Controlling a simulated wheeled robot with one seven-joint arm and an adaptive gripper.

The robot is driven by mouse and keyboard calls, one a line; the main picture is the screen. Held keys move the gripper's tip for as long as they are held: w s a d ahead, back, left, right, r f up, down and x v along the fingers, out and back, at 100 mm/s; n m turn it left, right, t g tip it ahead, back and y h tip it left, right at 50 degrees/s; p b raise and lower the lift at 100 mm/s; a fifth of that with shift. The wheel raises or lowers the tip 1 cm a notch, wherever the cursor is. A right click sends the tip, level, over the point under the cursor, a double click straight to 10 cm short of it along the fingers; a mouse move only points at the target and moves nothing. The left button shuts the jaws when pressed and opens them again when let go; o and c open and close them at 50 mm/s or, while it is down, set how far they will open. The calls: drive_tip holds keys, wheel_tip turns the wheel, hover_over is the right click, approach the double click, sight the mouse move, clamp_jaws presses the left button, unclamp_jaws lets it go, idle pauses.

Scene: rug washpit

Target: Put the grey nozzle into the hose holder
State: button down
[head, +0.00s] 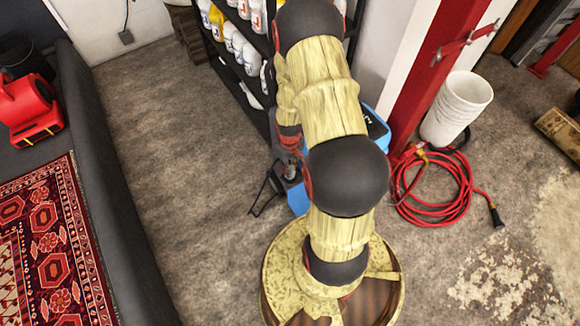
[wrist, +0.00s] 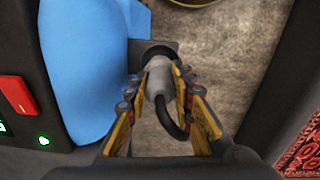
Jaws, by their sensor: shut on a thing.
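The grey nozzle (wrist: 158,80) is between the two fingers of my gripper (wrist: 160,100) in the wrist view. My gripper is shut on it. A thin black hose (wrist: 168,122) curves down beside the nozzle. A dark grey bracket-like piece (wrist: 143,53) shows just beyond the nozzle, against the blue machine body (wrist: 85,70); it may be the hose holder, but I cannot tell. Whether the nozzle touches it is also unclear. In the head view my arm covers most of this area, and the blue machine (head: 377,128) shows only in part.
A black shelf (head: 243,85) with white bottles stands behind my arm. A red hose coil (head: 432,190) and stacked white buckets (head: 456,108) are by the red post (head: 425,65). A dark low wall (head: 105,190) and patterned rug (head: 45,240) lie left. Floor between is clear.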

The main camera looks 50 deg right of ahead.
drive_tip(key=shift+f+b, duration=1.3)
drive_tip(key=shift+f, duration=0.55)
drive_tip(key=c, duration=1.5)
unclamp_jaws()
drive_tip(key=shift+o, duration=0.2)
wheel_tip(320, 180, up, 12)
drive_tip(key=shift+r, duration=0.1)
